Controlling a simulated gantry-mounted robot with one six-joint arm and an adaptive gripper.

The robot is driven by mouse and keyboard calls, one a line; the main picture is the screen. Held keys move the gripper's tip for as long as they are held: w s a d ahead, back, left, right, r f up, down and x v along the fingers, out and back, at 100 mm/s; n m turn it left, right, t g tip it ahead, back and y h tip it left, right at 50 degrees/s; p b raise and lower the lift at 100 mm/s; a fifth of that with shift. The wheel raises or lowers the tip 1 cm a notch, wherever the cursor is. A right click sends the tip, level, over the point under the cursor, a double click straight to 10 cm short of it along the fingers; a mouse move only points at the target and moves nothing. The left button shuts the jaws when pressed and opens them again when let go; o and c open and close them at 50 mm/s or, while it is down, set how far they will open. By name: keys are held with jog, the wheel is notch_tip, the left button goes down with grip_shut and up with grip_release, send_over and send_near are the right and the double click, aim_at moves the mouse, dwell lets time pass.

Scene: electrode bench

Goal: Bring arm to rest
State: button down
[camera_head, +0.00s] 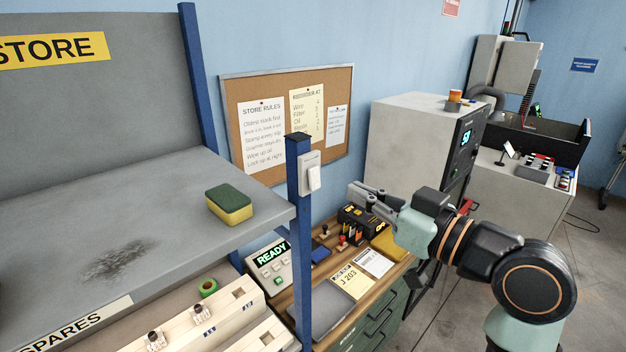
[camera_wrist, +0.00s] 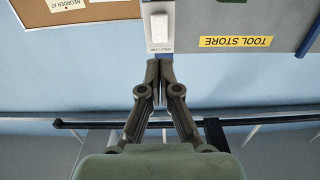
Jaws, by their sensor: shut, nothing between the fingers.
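My gripper (camera_head: 366,190) is at the right of the head view, held above the wooden bench and pointing left toward the blue post. Its fingers are shut with nothing between them. In the wrist view my gripper (camera_wrist: 159,75) shows its two fingers together at the middle. A white rocker switch (camera_head: 312,178) is fixed to the blue post (camera_head: 301,250), to the left of my fingertips and apart from them in the head view. In the wrist view the switch (camera_wrist: 159,28) appears just beyond the fingertips; the exact gap cannot be told.
A grey shelf (camera_head: 150,225) with a green and yellow sponge (camera_head: 229,204) stands at the left. Below my gripper, the bench holds a READY panel (camera_head: 270,266), cards (camera_head: 350,281) and a black tool holder (camera_head: 358,222). A grey cabinet (camera_head: 410,140) stands behind.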

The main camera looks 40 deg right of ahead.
jog(key=w+a+f+g+p, duration=0.1)
jog(key=w+a+f+p, duration=0.1)
jog(key=a+f, duration=0.45)
jog(key=w+a+f+g+p, duration=0.2)
jog(key=a+f, duration=0.2)
jog(key=a, duration=0.6)
jog(key=s+a+f+g+h+p, duration=0.1)
jog(key=s+a+f+p, duration=0.1)
jog(key=s+a+f, duration=0.2)
jog(key=s+a+f+m+g+p, duration=0.1)
jog(key=s+a+f, duration=0.3)
jog(key=a, duration=0.6)
jog(key=shift+s+a+h+p, duration=0.35)
jog(key=shift+s+a+h, duration=0.05)
jog(key=shift+s, duration=0.15)
